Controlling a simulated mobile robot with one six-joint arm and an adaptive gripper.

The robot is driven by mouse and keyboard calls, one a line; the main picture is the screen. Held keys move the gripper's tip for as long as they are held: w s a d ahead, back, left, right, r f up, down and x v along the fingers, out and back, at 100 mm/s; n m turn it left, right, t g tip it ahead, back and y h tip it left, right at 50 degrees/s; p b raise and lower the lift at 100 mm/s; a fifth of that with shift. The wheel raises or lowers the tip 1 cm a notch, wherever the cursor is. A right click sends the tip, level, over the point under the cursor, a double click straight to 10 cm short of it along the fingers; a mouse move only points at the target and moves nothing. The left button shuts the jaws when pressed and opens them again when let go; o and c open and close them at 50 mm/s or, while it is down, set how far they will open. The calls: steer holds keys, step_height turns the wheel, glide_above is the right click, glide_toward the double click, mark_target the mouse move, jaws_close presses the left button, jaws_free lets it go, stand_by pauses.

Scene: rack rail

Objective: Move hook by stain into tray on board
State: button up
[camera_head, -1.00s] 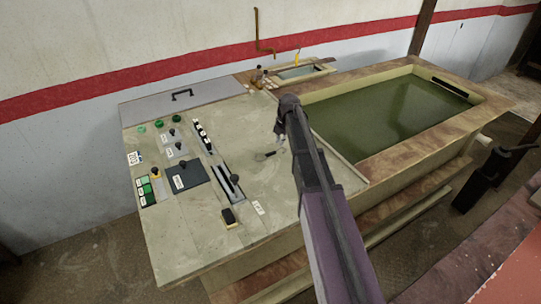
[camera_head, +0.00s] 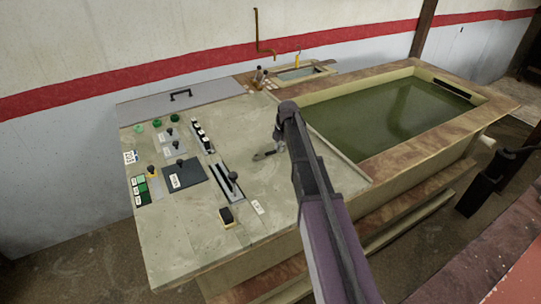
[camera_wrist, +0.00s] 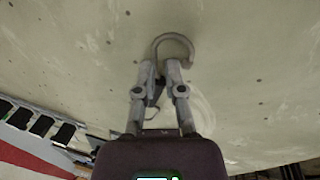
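The hook (camera_wrist: 176,40) is grey and curved, and its bend shows just beyond the fingertips in the wrist view. In the head view it is a small dark shape (camera_head: 262,155) low over or on the pale worktop. My gripper (camera_wrist: 160,68) has its fingers drawn close together with the hook's shank between them; it appears shut on it. In the head view my gripper (camera_head: 279,140) is partly hidden by my arm. A faint pale ring-shaped stain (camera_wrist: 202,108) lies beside the fingers. A small shallow tray (camera_head: 318,70) sits on the brown board at the back.
A control panel with switches, a slider (camera_head: 230,182) and a dark plate (camera_head: 180,175) is left of my gripper. A large basin of green liquid (camera_head: 390,112) is at right. Small fittings (camera_head: 260,76) and a yellow item (camera_head: 297,60) stand near the tray.

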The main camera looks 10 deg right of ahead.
stand_by(0.4)
jaws_close()
steer(key=shift+r, duration=0.15)
step_height(320, 180, up, 2)
steer(key=p, duration=0.2)
steer(key=shift+r+p, duration=0.25)
steer(key=shift+p, duration=0.1)
steer(key=shift+s+r+p, duration=0.45)
steer(key=shift+r+p, duration=0.1)
steer(key=shift+p, duration=0.05)
steer(key=s, duration=0.9)
steer(key=s+r+p, duration=0.1)
steer(key=s, duration=0.3)
steer(key=shift+s+a, duration=0.2)
steer(key=shift+s, duration=0.85)
